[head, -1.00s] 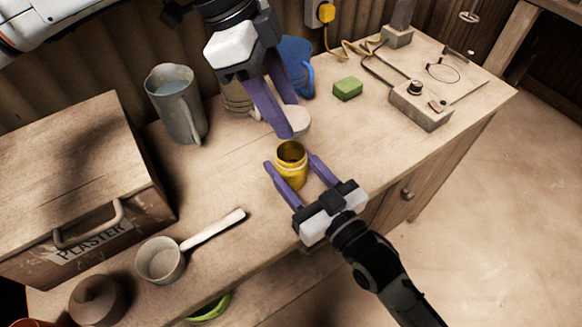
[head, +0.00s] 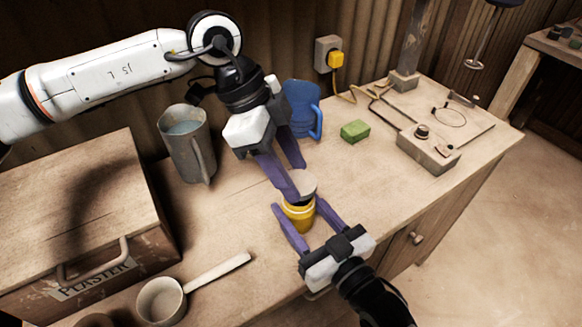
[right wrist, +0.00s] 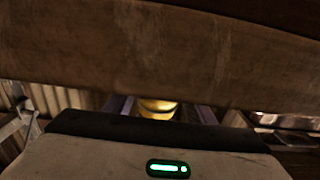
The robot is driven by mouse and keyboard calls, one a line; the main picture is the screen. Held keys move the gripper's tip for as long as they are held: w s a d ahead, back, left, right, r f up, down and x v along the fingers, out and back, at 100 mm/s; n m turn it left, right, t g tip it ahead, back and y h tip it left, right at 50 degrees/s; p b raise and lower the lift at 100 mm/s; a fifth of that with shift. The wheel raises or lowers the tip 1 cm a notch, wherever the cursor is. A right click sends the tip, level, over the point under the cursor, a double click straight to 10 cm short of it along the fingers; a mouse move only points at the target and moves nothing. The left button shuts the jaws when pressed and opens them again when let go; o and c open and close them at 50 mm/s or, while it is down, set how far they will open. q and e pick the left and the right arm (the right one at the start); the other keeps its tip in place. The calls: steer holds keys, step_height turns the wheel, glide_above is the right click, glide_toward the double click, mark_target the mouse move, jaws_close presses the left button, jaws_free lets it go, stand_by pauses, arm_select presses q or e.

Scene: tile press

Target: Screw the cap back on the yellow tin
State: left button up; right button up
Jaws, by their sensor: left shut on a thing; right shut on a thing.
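The yellow tin (head: 300,221) stands upright near the front edge of the bench. My right gripper (head: 300,208) is shut on it, one purple finger on each side. In the right wrist view the tin (right wrist: 157,106) shows as a small yellow patch between the fingers. My left gripper (head: 293,183) is shut on the pale grey round cap (head: 305,183) and points down from above. The cap is directly over the tin's mouth and hides it. I cannot tell whether the cap touches the rim or its thread.
A grey jug (head: 188,145), blue jug (head: 301,105) and green block (head: 355,131) stand behind. A wired device (head: 428,148) is at right. The plaster box (head: 85,215) and a long-handled scoop (head: 160,301) are at left. Bare bench (head: 385,185) lies right of the tin.

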mark_target(298, 209)
arm_select(q)
steer(key=shift+f, duration=0.9)
steer(key=shift+f, duration=0.55)
